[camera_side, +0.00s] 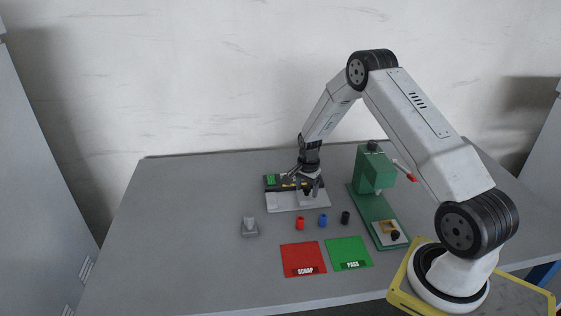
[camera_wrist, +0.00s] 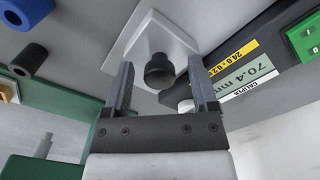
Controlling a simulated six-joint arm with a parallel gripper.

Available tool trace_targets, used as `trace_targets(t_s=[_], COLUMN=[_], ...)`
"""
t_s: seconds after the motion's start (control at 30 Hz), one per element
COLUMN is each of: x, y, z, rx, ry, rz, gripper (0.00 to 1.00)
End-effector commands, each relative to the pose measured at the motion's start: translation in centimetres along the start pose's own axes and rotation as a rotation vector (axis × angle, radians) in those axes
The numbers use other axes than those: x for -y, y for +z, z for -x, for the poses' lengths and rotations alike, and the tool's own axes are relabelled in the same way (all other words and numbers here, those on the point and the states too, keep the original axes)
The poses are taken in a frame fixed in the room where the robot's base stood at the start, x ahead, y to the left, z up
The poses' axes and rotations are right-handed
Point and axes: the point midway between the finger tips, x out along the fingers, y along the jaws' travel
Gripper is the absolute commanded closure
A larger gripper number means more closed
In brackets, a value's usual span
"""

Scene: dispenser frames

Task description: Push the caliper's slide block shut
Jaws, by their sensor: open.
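The caliper (camera_side: 297,207) lies on the table toward the back, a pale grey base with a dark strip and a green-lit part. In the wrist view its dark body (camera_wrist: 257,62) carries a display reading 70.4 mm. A pale block with a black knob (camera_wrist: 159,72), apparently the slide block (camera_wrist: 140,35), stands before my gripper. My gripper (camera_side: 311,181) is above the caliper. In the wrist view its open fingers (camera_wrist: 160,72) lie on either side of the knob, with gaps visible; depth is unclear. In the side view my gripper partly hides the block.
A red (camera_side: 300,223), a blue (camera_side: 323,220) and a black cylinder (camera_side: 345,218) stand in front of the caliper. A green press (camera_side: 375,170) stands right, a grey stand (camera_side: 250,229) left. Red SCRAP (camera_side: 302,256) and green PASS (camera_side: 346,249) mats lie nearer. The table's left is clear.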

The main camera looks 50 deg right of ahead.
Motion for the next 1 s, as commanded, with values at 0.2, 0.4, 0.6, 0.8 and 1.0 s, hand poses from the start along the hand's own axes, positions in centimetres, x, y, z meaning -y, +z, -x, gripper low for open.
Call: trace_targets(t_s=[0.2, 0.4, 0.6, 0.8, 1.0], x=[-0.01, -0.01, 0.00, 0.00, 0.01], y=[0.00, 0.00, 0.00, -0.01, -0.01], z=[0.01, 0.02, 0.02, 0.03, 0.04], rx=[0.000, 0.000, 0.000, 0.000, 0.000], ry=[0.000, 0.000, 0.000, 0.000, 0.000], rz=[0.000, 0.000, 0.000, 0.000, 0.000], gripper=[0.57, 1.00, 1.00, 1.00, 1.00])
